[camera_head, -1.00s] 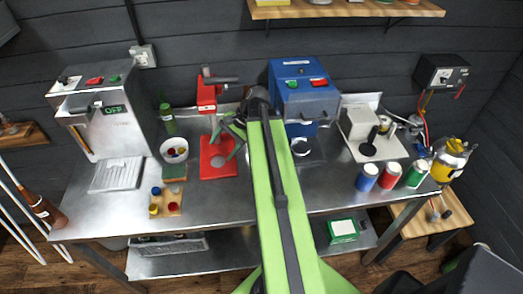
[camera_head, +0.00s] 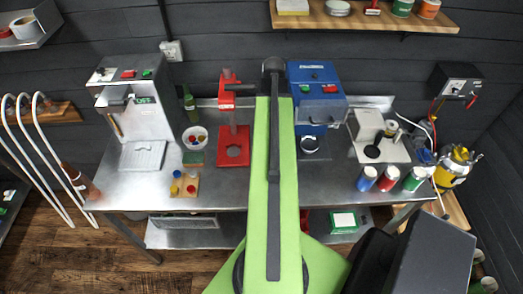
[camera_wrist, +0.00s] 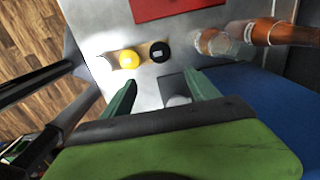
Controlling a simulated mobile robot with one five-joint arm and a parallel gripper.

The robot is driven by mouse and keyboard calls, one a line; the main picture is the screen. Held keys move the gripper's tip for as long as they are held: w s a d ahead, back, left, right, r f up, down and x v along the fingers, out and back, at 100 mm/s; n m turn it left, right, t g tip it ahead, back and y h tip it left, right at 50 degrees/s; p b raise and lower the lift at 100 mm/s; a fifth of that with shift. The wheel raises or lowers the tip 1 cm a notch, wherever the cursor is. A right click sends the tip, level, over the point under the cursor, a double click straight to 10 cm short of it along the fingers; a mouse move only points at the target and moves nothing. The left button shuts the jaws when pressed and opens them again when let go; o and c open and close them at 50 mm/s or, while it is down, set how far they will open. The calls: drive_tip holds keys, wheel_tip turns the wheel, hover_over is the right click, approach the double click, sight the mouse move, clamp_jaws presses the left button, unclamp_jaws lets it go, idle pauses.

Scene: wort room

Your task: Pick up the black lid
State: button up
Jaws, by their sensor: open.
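The black lid (camera_wrist: 160,51) shows in the wrist view as a small dark round cap with a pale mark. It lies on a small wooden board beside a yellow cap (camera_wrist: 128,59). My gripper (camera_wrist: 161,88) is open, its two green fingers spread apart. The lid lies beyond the fingertips, apart from them, with nothing gripped. A pale round thing (camera_wrist: 178,100) shows between the fingers, partly hidden by my gripper. In the head view my own arm covers the gripper, and I cannot make out this lid there.
Brown glass bottles (camera_wrist: 265,32) lie to the right of the lid, and a red plate (camera_wrist: 168,8) is above it in the wrist view. In the head view, a red press (camera_head: 233,150) and a blue machine (camera_head: 318,95) stand on the steel bench (camera_head: 225,192).

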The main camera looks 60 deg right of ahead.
drive_tip(key=f+b, duration=1.2)
drive_tip(key=shift+s+d+f+b, duration=0.2)
drive_tip(key=shift+d+f+b, duration=0.1)
drive_tip(key=shift+d, duration=0.05)
drive_tip(key=shift+r, duration=0.1)
wheel_tip(320, 180, down, 5)
drive_tip(key=b, duration=0.5)
drive_tip(key=shift+a+f, duration=0.15)
drive_tip(key=shift+f, duration=0.05)
drive_tip(key=shift+r, duration=0.15)
drive_tip(key=c, duration=1.1)
wheel_tip(320, 180, up, 10)
drive_tip(key=p, duration=1)
